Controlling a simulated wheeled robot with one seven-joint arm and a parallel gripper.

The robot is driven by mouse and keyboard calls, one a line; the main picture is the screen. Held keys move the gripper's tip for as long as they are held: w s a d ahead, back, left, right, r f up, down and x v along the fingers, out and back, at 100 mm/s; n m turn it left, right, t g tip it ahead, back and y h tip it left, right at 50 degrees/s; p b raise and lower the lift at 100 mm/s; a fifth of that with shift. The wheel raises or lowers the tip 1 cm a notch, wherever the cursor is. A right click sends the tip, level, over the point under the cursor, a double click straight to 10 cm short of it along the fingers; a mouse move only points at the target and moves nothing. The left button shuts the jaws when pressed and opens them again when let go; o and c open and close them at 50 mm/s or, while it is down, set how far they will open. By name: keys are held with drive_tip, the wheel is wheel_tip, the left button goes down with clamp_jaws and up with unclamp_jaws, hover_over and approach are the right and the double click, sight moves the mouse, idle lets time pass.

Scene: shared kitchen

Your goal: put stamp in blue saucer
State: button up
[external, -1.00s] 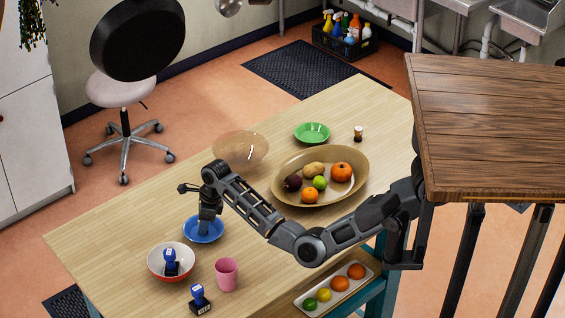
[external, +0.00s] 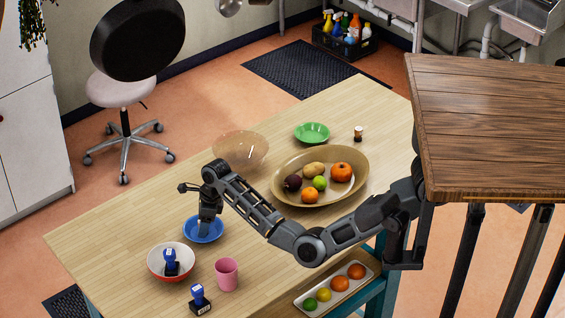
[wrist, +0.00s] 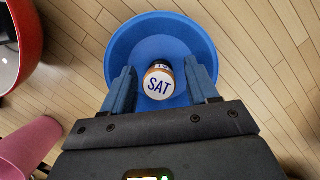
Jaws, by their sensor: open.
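The blue saucer (external: 203,230) is on the table below my gripper (external: 208,217). The saucer (wrist: 122,50) also fills the middle of the wrist view. A round-topped stamp (wrist: 158,84) marked "SAT" shows between the two fingers of my gripper (wrist: 159,68), over the inside of the saucer. The fingers stand apart, one on each side of it, with visible gaps. Whether its base rests on the saucer's bottom is hidden. My gripper covers this stamp in the external view.
A red-and-white bowl (external: 157,273) holding a blue-handled stamp (external: 170,260) and a pink cup (external: 227,274) stand close by. Another blue-handled stamp (external: 200,298) is near the table edge. A clear bowl (external: 240,148) and a brown fruit bowl (external: 284,195) stand further back.

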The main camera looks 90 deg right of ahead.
drive_tip(key=v, duration=1.1)
drive_tip(key=shift+r, duration=0.4)
